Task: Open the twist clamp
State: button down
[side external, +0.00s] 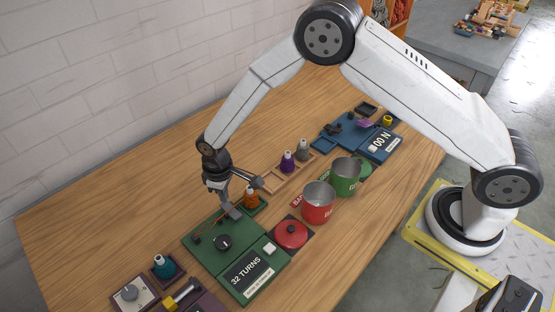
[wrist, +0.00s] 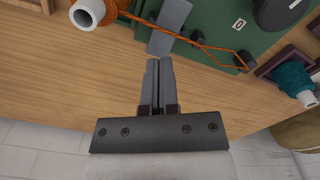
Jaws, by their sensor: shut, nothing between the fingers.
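A green board (side external: 205,255) on the table carries a black knob (side external: 222,242) and a grey flat bar (side external: 234,213), which may be the twist clamp's lever; I cannot tell for sure. The grey bar (wrist: 170,28) also shows in the wrist view, just beyond my fingertips. My gripper (wrist: 160,62) is shut and empty, fingers side by side, pointing at the bar. Whether the fingertips touch it cannot be told.
The orange skein (side external: 251,198) stands close beside my gripper. A teal skein (side external: 164,267) stands front left. The table's back left is clear.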

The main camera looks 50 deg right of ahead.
aim_at(228, 204)
jog(key=shift+f, duration=1.4)
dwell(1.4)
jog(key=shift+r, duration=3.55)
jog(key=shift+d+r, duration=0.25)
jog(key=s+d+r+m+t, duration=0.1)
jog(key=s+d+r+m, duration=0.2)
jog(key=s+d+r, duration=0.3)
jog(key=s+d+r+m+t, duration=0.1)
jog(key=s+d+r+m, duration=0.2)
jog(key=s+d+r, duration=0.3)
jog(key=s+d, duration=0.5)
jog(key=s, duration=0.1)
jog(key=shift+s+d+t, duration=0.15)
jog(key=shift+s+t, duration=0.15)
